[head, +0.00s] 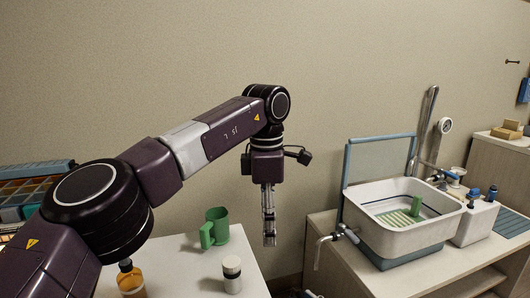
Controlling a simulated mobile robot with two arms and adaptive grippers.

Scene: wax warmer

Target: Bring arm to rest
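My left arm reaches in from the lower left, bends at a raised elbow and hangs down at the wrist. My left gripper (269,240) points straight down, to the right of the white table's right edge and left of the sink counter. It hangs clear of both in the picture. Its fingers look close together from this angle, and whether they are open or shut is unclear. I see nothing held in them. My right gripper is not in view.
A green mug (216,226), a small white jar (231,272) and an amber bottle (131,284) stand on the white table (185,262). A white basin (398,238) sits on the right counter (385,284). Coloured trays (30,190) are at far left.

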